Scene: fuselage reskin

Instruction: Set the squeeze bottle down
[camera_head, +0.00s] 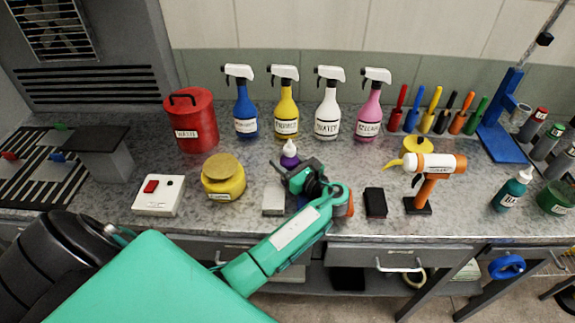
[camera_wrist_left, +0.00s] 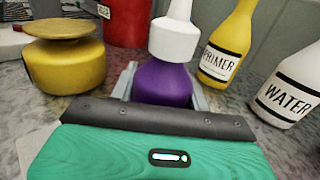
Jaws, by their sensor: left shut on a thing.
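A purple squeeze bottle (camera_head: 289,156) with a white nozzle cap stands upright between the fingers of my left gripper (camera_head: 287,172). In the left wrist view the purple bottle (camera_wrist_left: 163,85) is between the two grey fingers, which press on its sides. The gripper is shut on it. The bottle's base is hidden by the gripper, so I cannot tell whether it touches the bench. My right gripper is not in view.
On the grey stone bench (camera_head: 330,180), spray bottles stand behind, with the yellow one (camera_head: 285,110) near. A yellow jar (camera_head: 223,178), red waste can (camera_head: 192,122) and pale block (camera_head: 273,198) are left. A black block (camera_head: 375,203) and orange tool (camera_head: 430,180) are right.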

